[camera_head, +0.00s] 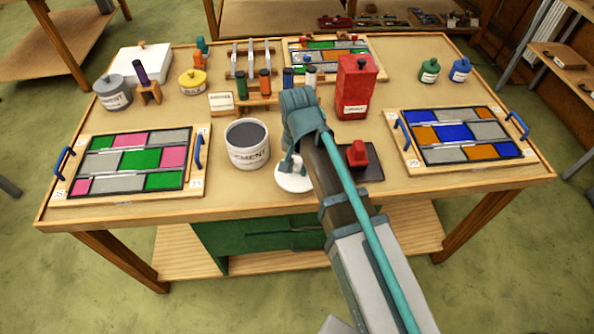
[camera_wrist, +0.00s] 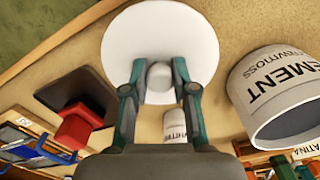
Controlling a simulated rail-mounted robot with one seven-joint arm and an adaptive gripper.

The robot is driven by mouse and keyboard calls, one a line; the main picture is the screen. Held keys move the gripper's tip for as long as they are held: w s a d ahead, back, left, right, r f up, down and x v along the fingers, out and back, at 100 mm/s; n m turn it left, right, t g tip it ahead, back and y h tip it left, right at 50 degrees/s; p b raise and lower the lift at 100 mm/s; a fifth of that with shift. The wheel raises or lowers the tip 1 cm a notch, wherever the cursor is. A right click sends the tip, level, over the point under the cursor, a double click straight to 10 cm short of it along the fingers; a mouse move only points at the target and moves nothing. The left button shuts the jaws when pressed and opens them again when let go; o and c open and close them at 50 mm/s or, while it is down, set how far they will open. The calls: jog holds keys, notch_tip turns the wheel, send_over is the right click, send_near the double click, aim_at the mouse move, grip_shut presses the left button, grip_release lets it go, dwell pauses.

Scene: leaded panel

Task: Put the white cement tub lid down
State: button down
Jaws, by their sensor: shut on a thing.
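The white cement tub lid (camera_head: 294,183) is a round disc with a small knob, just right of the open white cement tub (camera_head: 246,150) in the head view. In the wrist view the lid (camera_wrist: 160,25) lies flat-on to me, and my gripper (camera_wrist: 160,75) is shut on its knob, one finger on each side. In the head view my gripper (camera_head: 292,163) partly covers the lid. The tub (camera_wrist: 275,95) stands apart from the lid, with its dark filling showing. I cannot tell whether the lid touches the table.
A dark plate with a red block (camera_head: 357,153) lies just right of my gripper. A tall red canister (camera_head: 355,90) stands behind it. Leaded panels lie at left (camera_head: 130,160) and right (camera_head: 458,135). Bare tabletop (camera_head: 225,200) shows in front of the tub.

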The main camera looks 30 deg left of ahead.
aim_at(297, 173)
jog(key=shift+w+a+f+p, duration=0.1)
jog(key=shift+a+f+p, duration=0.05)
jog(key=shift+f, duration=0.8)
jog(key=shift+w+a+f+p, duration=0.1)
jog(key=shift+f+p, duration=0.05)
jog(key=shift+f, duration=0.75)
jog(key=shift+f, duration=0.2)
jog(key=c, duration=0.9)
grip_release()
jog(key=shift+r, duration=0.15)
notch_tip(297, 173, up, 12)
jog(key=shift+r+b, duration=0.1)
jog(key=shift+b, duration=0.85)
